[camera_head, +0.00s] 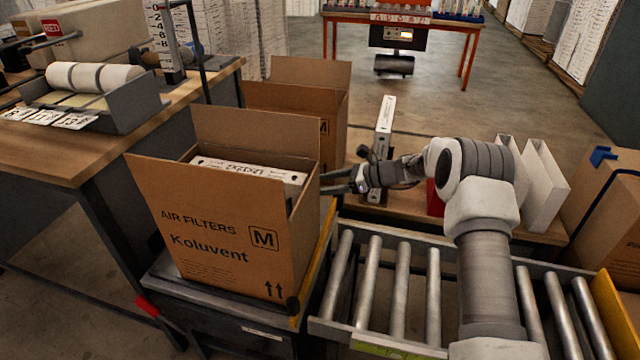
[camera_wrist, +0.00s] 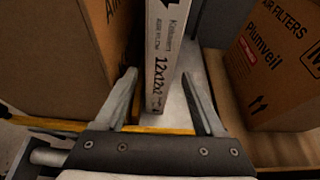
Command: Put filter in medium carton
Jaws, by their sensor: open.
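An open brown carton marked M, Koluvent (camera_head: 215,235), stands at left centre; a white-edged filter (camera_head: 250,170) sits inside it. A second open M carton (camera_head: 325,120) stands behind it; the wrist view shows a Plumveil carton (camera_wrist: 275,65) at right. My gripper (camera_head: 335,183) is beside the near carton's right rear side, open. In the wrist view my gripper (camera_wrist: 158,76) has its fingers either side of an upright white Koluvent 12x12x2 filter (camera_wrist: 161,60); contact cannot be told. Another white filter (camera_head: 385,115) stands upright behind my wrist in the head view.
A roller conveyor (camera_head: 385,285) lies in front, right of the near carton. White filters (camera_head: 545,185) and a brown box (camera_head: 610,220) stand at right. A workbench (camera_head: 60,150) with a paper roll (camera_head: 95,77) is at left. Open floor (camera_head: 440,110) lies behind.

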